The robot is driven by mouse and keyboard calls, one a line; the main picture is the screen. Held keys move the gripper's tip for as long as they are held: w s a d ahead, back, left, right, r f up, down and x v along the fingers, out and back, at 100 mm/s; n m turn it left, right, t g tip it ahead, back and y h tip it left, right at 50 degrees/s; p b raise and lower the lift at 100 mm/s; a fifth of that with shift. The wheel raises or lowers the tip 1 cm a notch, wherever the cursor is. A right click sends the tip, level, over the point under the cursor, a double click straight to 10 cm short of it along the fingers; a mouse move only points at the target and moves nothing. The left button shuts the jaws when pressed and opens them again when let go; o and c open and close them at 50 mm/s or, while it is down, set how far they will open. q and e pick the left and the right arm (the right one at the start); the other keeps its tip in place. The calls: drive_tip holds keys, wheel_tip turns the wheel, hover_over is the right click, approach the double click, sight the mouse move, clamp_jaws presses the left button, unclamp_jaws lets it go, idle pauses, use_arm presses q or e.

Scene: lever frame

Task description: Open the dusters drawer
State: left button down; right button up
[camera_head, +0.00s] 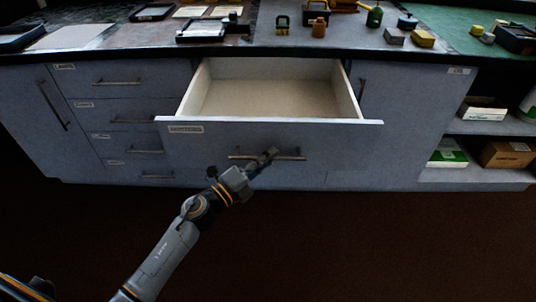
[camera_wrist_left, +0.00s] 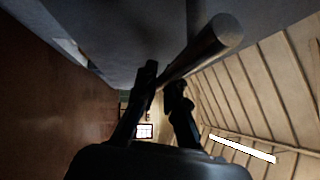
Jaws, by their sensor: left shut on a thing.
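The wide middle drawer (camera_head: 330,137) stands pulled out under the counter. Its pale inside shows and looks empty. A small label (camera_head: 186,129) sits at the front's upper left, too small to read. My left gripper (camera_head: 265,158) is at the drawer's bar handle (camera_head: 292,157), shut on it near its middle. My right gripper is not in view.
Several narrow shut drawers (camera_head: 118,120) are at the left. Open shelves (camera_head: 485,125) with boxes are at the right. Tools, trays and blocks lie on the counter (camera_head: 262,40). The dark floor (camera_head: 350,240) in front is clear.

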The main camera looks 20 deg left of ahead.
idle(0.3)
use_arm(q)
drive_tip(key=c, duration=1.4)
unclamp_jaws()
drive_tip(key=v, duration=1.2)
